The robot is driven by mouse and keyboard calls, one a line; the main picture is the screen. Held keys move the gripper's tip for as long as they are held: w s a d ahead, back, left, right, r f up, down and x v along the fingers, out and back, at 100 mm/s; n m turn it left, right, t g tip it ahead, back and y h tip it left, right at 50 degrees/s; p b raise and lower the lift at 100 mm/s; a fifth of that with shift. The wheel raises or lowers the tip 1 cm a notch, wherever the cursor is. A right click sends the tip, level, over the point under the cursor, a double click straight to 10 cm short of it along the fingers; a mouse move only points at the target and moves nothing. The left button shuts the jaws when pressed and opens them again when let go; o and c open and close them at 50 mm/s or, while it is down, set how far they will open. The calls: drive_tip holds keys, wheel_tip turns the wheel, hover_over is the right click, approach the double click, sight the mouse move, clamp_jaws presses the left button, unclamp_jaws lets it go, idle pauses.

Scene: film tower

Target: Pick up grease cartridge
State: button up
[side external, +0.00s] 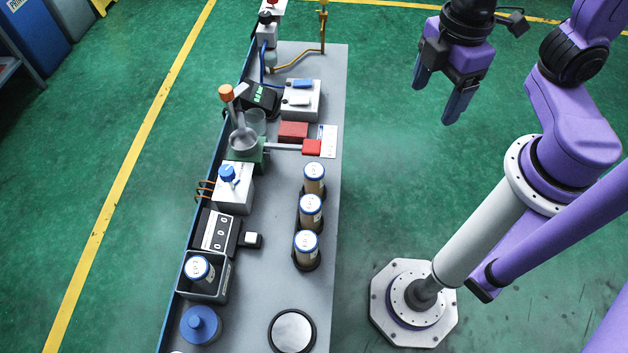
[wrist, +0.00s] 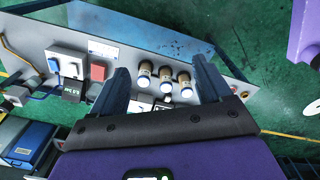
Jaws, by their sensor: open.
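Three tan cylinders with white, blue-rimmed tops, which look like grease cartridges (side external: 309,212), stand upright in a row of dark holders near the bench's right edge. The row also shows in the wrist view (wrist: 165,76), framed between my fingers. A similar capped cylinder (side external: 198,270) sits in a dark square box at the lower left of the bench. I cannot tell which one the task means. My gripper (side external: 436,100) is open and empty, high and to the right of the bench, apart from the cylinders. Its two fingers also show in the wrist view (wrist: 161,78).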

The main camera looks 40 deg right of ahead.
drive_tip(key=w+a+f+n, duration=0.3)
drive_tip(key=w+a+f, duration=0.1)
drive_tip(key=w+a, duration=0.35)
drive_tip(key=n, duration=0.4)
hover_over(314, 170)
wheel_tip(314, 170, down, 5)
wheel_tip(314, 170, down, 18)
drive_tip(key=shift+d+r, duration=0.1)
drive_tip(key=shift+c, duration=0.3)
drive_tip(key=c, duration=1.1)
drive_tip(key=shift+c, duration=0.2)
drive_tip(key=shift+r, duration=0.15)
